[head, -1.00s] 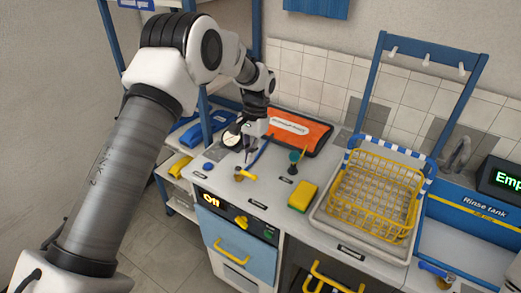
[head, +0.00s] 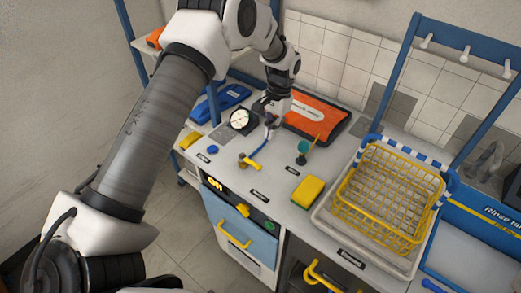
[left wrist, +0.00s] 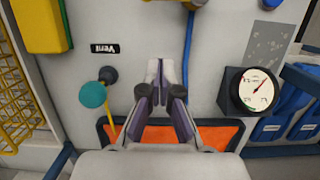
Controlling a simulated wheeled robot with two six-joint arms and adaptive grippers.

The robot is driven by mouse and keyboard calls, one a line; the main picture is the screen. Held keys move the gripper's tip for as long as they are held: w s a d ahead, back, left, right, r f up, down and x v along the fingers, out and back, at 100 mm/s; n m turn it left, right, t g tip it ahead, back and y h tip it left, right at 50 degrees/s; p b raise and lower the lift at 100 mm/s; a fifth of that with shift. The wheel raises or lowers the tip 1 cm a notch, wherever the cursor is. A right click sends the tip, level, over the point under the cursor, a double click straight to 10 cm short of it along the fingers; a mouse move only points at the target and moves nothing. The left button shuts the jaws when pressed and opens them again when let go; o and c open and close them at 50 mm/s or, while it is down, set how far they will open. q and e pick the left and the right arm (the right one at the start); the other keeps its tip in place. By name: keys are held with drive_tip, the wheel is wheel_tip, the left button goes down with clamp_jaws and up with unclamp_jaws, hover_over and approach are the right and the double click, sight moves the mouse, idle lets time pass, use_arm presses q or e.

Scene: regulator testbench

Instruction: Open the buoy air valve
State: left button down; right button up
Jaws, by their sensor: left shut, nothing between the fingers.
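No label I can read names the buoy air valve. A small brass valve (head: 249,162) sits on the bench top with a blue hose (head: 262,150) running back from it. The hose also shows in the left wrist view (left wrist: 187,50), with only part of the brass fitting at the top edge. A teal knob (head: 303,146) on a dark stem stands to the right; in the left wrist view it is beside a "Vent" label (left wrist: 104,48). My left gripper (head: 269,124) is shut and empty, above the bench between gauge and teal knob, apart from both. My right gripper is not in view.
A round gauge (head: 242,120) stands left of my gripper. An orange pouch (head: 316,118) lies behind it. A yellow-green sponge (head: 308,192) and yellow wire basket (head: 392,196) are to the right.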

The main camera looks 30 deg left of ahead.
sight(251, 163)
use_arm(q)
drive_tip(key=s+f, duration=0.1)
drive_tip(key=f+p, duration=0.1)
drive_tip(key=f, duration=0.1)
drive_tip(key=shift+s, duration=0.35)
drive_tip(key=s+f+p, duration=0.1)
drive_tip(key=s+p, duration=0.1)
drive_tip(key=s, duration=0.1)
drive_tip(key=shift+a+f, duration=0.2)
drive_tip(key=shift+f, duration=0.15)
drive_tip(key=shift+s+f, duration=0.1)
drive_tip(key=shift+s, duration=0.3)
drive_tip(key=shift+w, duration=0.1)
